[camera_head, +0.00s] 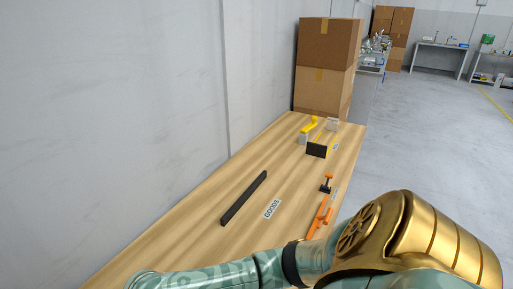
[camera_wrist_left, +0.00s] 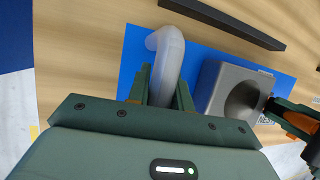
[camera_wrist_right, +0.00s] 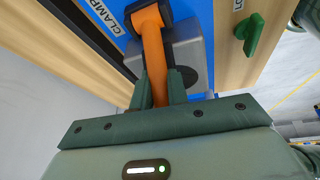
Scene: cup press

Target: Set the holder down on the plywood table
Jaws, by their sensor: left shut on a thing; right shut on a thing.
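The plywood table (camera_head: 180,243) runs away from me along a pale wall. My left gripper (camera_wrist_left: 161,98) is shut on a smooth grey bent bar (camera_wrist_left: 167,52) above a blue mat (camera_wrist_left: 135,48). A grey block with a round recess (camera_wrist_left: 212,84) is to the right of this bar. My right gripper (camera_wrist_right: 160,98) is shut on an orange handle (camera_wrist_right: 154,60) with a black top end. The grey block also shows behind this handle in the right wrist view (camera_wrist_right: 188,45). Which part is the holder, and whether it touches the table, I cannot tell. Both grippers are outside the head view.
A black bar (camera_head: 244,198) lies on the table beside a GOODS label (camera_head: 272,208). Orange tools (camera_head: 320,217) lie near the right edge. A yellow-and-black piece (camera_head: 317,150) and cardboard boxes (camera_head: 325,90) stand farther back. A green piece (camera_wrist_right: 250,34) is right of the mat.

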